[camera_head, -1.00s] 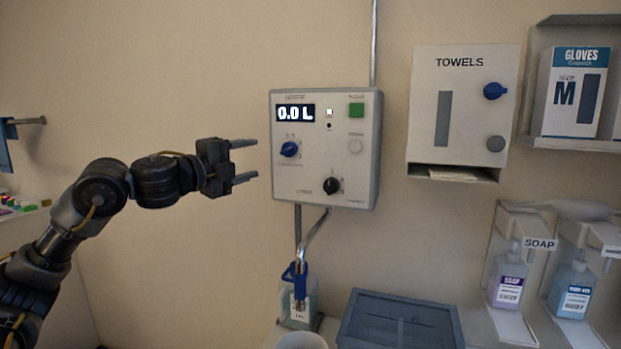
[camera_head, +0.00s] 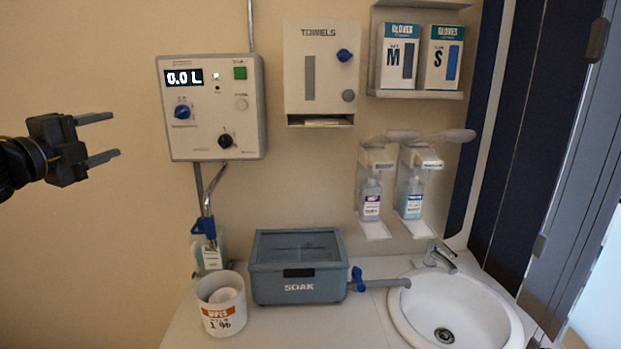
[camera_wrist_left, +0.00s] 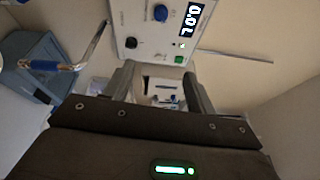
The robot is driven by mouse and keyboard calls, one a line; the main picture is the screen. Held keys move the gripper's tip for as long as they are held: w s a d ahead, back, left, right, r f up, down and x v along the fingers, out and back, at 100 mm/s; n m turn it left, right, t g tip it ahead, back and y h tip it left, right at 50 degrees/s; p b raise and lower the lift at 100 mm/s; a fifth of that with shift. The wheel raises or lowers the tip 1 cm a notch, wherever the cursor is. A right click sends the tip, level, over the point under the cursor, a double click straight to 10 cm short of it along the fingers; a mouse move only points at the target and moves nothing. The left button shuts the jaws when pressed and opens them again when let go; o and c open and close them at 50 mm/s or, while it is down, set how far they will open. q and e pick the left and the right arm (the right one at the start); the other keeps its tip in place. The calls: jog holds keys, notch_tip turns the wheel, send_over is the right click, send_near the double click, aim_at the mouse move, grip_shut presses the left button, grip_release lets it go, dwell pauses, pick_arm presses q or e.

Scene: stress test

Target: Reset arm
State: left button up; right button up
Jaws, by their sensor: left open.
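My left gripper (camera_head: 98,138) is at the left of the head view, open and empty. Its two grey fingers point right toward the wall control box (camera_head: 212,134), with a gap between them and the box. The box reads 0.0 L and has a green button, a blue knob and a black knob. In the left wrist view, the open fingers of my left gripper (camera_wrist_left: 163,82) stand apart with nothing between them, and the control box (camera_wrist_left: 140,22) shows beyond them. My right gripper is not in view.
A grey-blue SOAK bin (camera_head: 298,286), a white wipes tub (camera_head: 221,306) and a round sink (camera_head: 455,310) are on the counter. A towel dispenser (camera_head: 319,105), glove boxes (camera_head: 398,62) and two bottle dispensers hang on the wall.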

pick_arm(q)
jog(key=s+d+f+n+g+y, duration=0.1)
jog(key=d+f+n, duration=0.25)
jog(key=f, duration=0.75)
jog(key=s+d+f+n+g, duration=0.15)
jog(key=d+f, duration=0.35)
jog(key=f, duration=0.6)
jog(key=d+f+n+y, duration=0.1)
jog(key=d+f+n, duration=0.3)
jog(key=f, duration=0.7)
jog(key=s+d+f+n+g+y, duration=0.25)
jog(key=s+f+n+g, duration=0.4)
jog(key=s+f, duration=1.1)
jog(key=s+f+n+g, duration=0.25)
jog(key=s+f, duration=0.25)
jog(key=s, duration=0.4)
jog(key=s+f+n+g, duration=0.2)
jog(key=s+f+g, duration=0.15)
jog(key=s, duration=0.55)
notch_tip(320, 180, down, 29)
jog(key=s, duration=0.2)
jog(key=s+a+f+g+b, duration=0.1)
jog(key=s+a+f, duration=0.2)
jog(key=s+f, duration=1.1)
jog(key=shift+s+a+f+g, duration=0.3)
jog(key=shift+s+a+f, duration=0.1)
jog(key=shift+s, duration=0.45)
